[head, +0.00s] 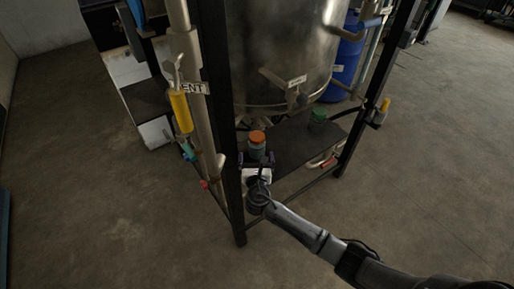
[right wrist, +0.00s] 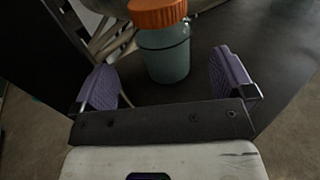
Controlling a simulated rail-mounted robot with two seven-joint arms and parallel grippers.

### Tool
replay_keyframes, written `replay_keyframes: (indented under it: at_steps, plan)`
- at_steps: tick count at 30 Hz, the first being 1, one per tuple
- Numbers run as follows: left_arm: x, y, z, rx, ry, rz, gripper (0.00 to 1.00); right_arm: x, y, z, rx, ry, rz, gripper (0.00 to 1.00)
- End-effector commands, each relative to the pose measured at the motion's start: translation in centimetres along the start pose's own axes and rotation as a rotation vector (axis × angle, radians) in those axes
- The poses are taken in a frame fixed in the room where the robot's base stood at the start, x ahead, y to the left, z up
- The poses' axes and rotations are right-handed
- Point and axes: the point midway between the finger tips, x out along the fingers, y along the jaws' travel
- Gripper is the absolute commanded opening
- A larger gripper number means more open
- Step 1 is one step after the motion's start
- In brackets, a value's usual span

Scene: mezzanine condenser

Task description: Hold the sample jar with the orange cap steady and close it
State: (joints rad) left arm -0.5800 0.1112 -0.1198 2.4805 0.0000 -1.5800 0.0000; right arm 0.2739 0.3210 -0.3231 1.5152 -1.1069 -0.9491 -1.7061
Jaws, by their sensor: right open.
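The sample jar (head: 257,152) with the orange cap (head: 257,137) stands upright on the dark shelf under the steel vessel. In the right wrist view the jar (right wrist: 165,58) is pale teal and see-through, with the orange cap (right wrist: 157,13) on its top. Whether the cap is tight cannot be told. My right gripper (head: 256,160) is at the jar from the front. In the right wrist view its purple-padded fingers (right wrist: 172,85) are wide apart, one on each side of the jar, with gaps to both. My left gripper is not in view.
A green-capped jar (head: 318,118) stands on the shelf (head: 290,150) to the right. A dark frame post (head: 226,130) rises just left of the orange-capped jar. The steel vessel (head: 280,50) hangs above. A blue drum (head: 345,65) is behind. The floor in front is clear.

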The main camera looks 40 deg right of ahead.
Motion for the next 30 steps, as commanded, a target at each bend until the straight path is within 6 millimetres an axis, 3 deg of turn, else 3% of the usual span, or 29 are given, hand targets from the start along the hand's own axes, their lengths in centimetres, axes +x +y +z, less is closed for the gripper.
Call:
replay_keyframes:
  at_steps: [17,30]
  plan:
    - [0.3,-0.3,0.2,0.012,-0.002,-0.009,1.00,1.4,-0.1,0.0,0.001,0.000,0.000,1.00]
    - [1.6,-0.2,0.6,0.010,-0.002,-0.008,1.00,6.1,-0.5,0.1,0.002,0.000,0.000,1.00]
